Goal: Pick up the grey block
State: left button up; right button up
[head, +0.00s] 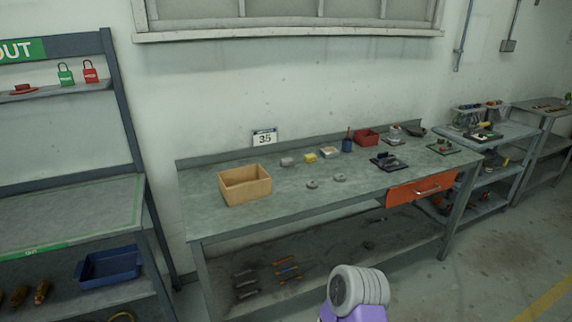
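A small grey block (287,162) sits on the green-grey workbench top (223,225), towards the back edge. It is right of an open wooden box (245,186) and just left of a small yellow block (310,158). Nothing covers the grey block. Neither of my grippers is in view. Only a rounded grey and purple part of my own body shows at the bottom, below the bench front.
Two flat grey round pieces (312,184) lie in front of the blocks. A red bin (367,137), a dark blue cup (347,143) and a dark tray (388,162) stand farther right. The bench's front left is clear. A shelf rack (125,110) stands left.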

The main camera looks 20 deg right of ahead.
aim_at(286, 162)
jog(key=z, duration=2.55)
jog(key=i, duration=2.6)
jog(key=u, duration=3.6)
